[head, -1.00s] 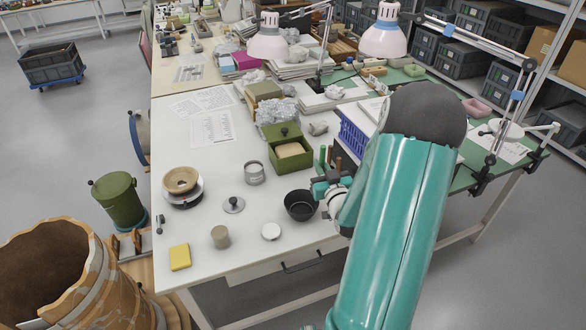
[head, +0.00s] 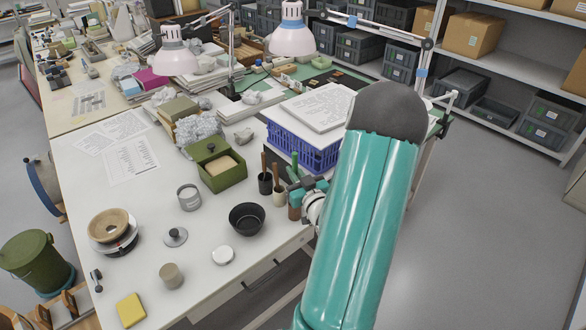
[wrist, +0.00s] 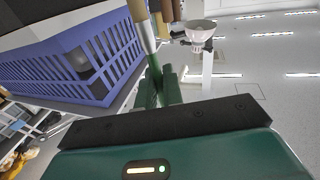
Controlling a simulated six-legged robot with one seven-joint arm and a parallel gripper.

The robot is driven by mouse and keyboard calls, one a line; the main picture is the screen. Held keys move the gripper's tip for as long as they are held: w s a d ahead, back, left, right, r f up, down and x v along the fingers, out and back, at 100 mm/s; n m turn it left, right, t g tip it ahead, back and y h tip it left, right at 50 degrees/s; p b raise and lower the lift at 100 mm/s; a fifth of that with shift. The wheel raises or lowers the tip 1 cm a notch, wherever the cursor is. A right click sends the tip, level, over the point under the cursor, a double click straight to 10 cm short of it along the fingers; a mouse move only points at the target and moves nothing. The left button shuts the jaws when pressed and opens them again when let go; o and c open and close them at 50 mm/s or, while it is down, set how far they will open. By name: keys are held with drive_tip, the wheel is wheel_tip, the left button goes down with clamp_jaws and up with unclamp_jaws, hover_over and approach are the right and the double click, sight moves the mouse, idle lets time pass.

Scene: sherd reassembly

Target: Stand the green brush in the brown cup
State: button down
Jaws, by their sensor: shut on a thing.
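My gripper (head: 308,187) is shut on the green brush (head: 295,166), which is upright with its green end upward in the head view. The brush, with a pale band, also shows in the wrist view (wrist: 152,78), between the green fingers (wrist: 160,92). The brown cup (head: 294,213) stands near the table's front edge, directly below the gripper in the head view. The gripper hides the cup's mouth and the brush's lower part, so I cannot tell whether the brush is inside the cup.
A dark cup (head: 265,186) and a cream cup (head: 279,199), each with a brown-handled brush, stand just left. A black bowl (head: 247,219) is further left. The blue crate (head: 305,152) stands close behind the gripper. Open floor lies to the right.

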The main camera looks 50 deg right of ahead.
drive_tip(key=shift+f, duration=4.8)
drive_tip(key=c, duration=1.5)
unclamp_jaws()
drive_tip(key=shift+o, duration=0.2)
drive_tip(key=shift+s, duration=0.1)
drive_tip(key=v, duration=1.3)
drive_tip(key=shift+s+a, duration=0.2)
drive_tip(key=shift+s, duration=0.1)
drive_tip(key=shift+s, duration=0.1)
